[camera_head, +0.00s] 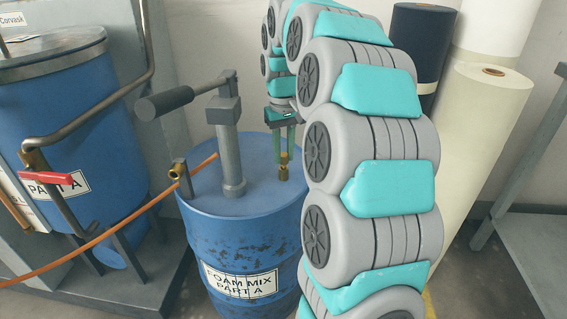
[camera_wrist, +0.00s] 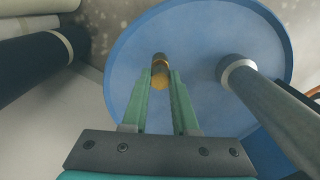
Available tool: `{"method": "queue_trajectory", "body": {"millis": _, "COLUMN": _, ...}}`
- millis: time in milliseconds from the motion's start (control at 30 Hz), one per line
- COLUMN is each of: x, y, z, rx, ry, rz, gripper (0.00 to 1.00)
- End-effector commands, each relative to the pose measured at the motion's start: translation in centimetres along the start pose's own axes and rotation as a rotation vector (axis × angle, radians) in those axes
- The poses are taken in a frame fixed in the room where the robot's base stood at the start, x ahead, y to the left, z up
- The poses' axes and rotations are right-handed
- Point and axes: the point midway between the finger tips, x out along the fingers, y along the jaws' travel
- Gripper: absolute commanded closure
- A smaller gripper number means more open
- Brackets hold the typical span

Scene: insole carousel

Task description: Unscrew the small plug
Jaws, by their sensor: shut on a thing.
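The small brass plug (camera_head: 283,171) stands upright at the top of the blue drum (camera_head: 240,259), right of the pump column. My gripper (camera_head: 283,155) reaches down over the drum lid with its green fingers shut on the plug. In the wrist view, the plug (camera_wrist: 160,72) shows between the tips of my gripper (camera_wrist: 161,75), above the blue lid (camera_wrist: 140,35). I cannot tell whether its lower end is still seated in the lid. The drum carries a "FOAM MIX PART A" label.
The grey pump column (camera_head: 230,150) with its handle (camera_head: 165,102) stands on the lid close left of my gripper. An orange hose (camera_head: 130,218) leads left to a blue tank (camera_head: 75,130) with a red-handled valve (camera_head: 47,178). Tall rolls (camera_head: 485,150) stand at right.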

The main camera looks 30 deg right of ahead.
Motion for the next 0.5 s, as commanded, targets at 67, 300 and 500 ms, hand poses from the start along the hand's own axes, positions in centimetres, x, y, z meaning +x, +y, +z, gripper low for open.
{"method": "queue_trajectory", "body": {"millis": 67, "x": -0.3, "y": 0.0, "z": 0.0, "rx": 0.0, "ry": 0.0, "rz": 0.0, "gripper": 1.0}}
{"method": "queue_trajectory", "body": {"millis": 300, "x": -1.0, "y": 0.0, "z": 0.0, "rx": 0.0, "ry": 0.0, "rz": 0.0, "gripper": 1.0}}
{"method": "queue_trajectory", "body": {"millis": 500, "x": -1.5, "y": 0.0, "z": 0.0, "rx": 0.0, "ry": 0.001, "rz": 0.0, "gripper": 1.0}}
